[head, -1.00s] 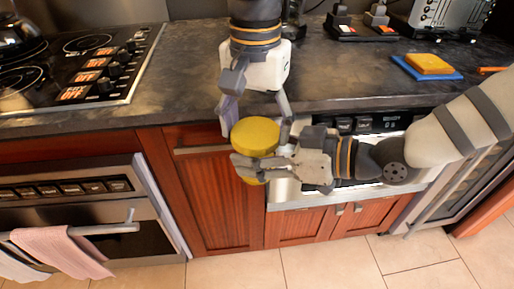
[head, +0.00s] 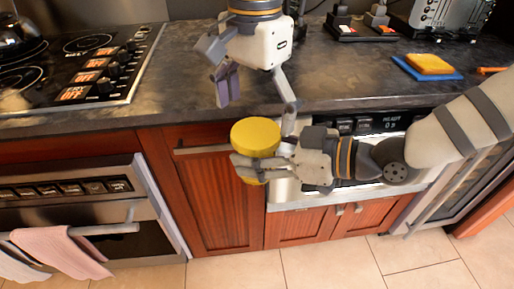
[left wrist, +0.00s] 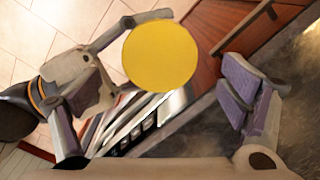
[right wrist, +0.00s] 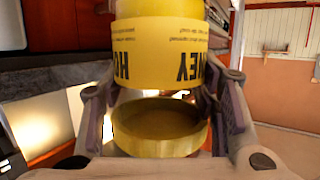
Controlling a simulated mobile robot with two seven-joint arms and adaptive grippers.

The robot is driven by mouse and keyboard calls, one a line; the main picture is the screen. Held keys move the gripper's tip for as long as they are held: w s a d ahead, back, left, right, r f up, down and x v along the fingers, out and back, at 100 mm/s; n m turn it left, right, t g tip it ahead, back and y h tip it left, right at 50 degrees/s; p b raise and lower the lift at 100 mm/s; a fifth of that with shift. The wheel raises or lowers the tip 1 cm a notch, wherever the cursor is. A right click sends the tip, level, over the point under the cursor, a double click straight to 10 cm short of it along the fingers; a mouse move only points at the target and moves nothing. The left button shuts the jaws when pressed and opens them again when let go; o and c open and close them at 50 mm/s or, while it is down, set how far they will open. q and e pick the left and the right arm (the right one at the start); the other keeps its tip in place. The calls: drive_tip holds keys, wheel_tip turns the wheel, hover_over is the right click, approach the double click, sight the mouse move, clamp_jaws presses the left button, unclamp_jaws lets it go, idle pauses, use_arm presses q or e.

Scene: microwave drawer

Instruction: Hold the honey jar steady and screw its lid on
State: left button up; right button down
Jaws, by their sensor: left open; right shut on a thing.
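The yellow honey jar (right wrist: 160,55) shows its label upside down in the right wrist view. My right gripper (head: 241,166) is shut on the jar from the right. The round yellow lid (head: 255,137) is at the top, facing up, and is a flat disc in the left wrist view (left wrist: 160,55). In the right wrist view the lid (right wrist: 160,140) shows its hollow side towards the jar, with what looks like a narrow gap between them. My left gripper (head: 259,103) is open above the lid, its fingers apart and clear of it. The jar's lower body is mostly hidden in the head view.
The dark countertop (head: 180,80) lies behind the jar, with a stovetop (head: 75,65) at left. A yellow sponge (head: 429,64) on a blue cloth (head: 400,68) lies at right. An open metal drawer (head: 300,203) is below my right gripper. Cabinet doors (head: 215,215) stand below the jar.

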use_arm(q)
wheel_tip(320, 180, up, 9)
drive_tip(key=shift+f, duration=0.2)
